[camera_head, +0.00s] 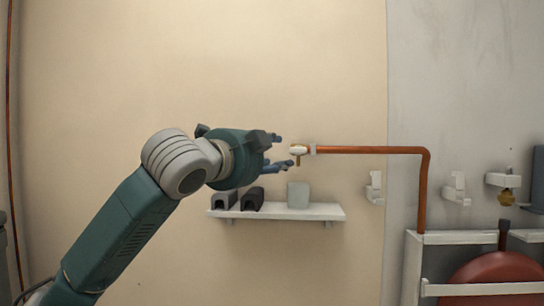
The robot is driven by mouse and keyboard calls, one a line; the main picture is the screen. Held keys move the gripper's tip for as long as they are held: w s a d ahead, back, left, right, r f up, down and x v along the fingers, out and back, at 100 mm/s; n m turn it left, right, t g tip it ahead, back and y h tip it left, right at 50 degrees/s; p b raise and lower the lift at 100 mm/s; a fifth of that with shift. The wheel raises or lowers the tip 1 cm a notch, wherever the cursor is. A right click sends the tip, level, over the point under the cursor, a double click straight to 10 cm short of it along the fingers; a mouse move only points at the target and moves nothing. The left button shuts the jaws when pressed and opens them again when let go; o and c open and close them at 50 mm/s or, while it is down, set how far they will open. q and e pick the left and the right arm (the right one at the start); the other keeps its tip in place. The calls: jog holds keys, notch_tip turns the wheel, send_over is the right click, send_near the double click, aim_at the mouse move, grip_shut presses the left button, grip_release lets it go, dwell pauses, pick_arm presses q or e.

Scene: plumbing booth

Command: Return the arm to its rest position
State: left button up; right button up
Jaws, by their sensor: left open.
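My left arm comes in from the lower left, and its gripper (283,151) is raised in front of the beige wall. The gripper is open, with its two dark fingers apart and pointing right. The fingertips are close to the white and brass fitting (298,150) at the left end of a copper pipe (370,150). Nothing shows between the fingers; I cannot tell whether a fingertip touches the fitting. My right gripper is not in view.
A white shelf (300,212) below the gripper holds dark blocks (252,199) and a grey-green box (298,195). White wall brackets (375,188) and a brass valve (506,198) are to the right. A red round tank (495,280) stands in a white frame at lower right. The upper left wall is clear.

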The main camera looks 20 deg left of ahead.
pick_arm(q)
jog(key=shift+s, duration=0.25)
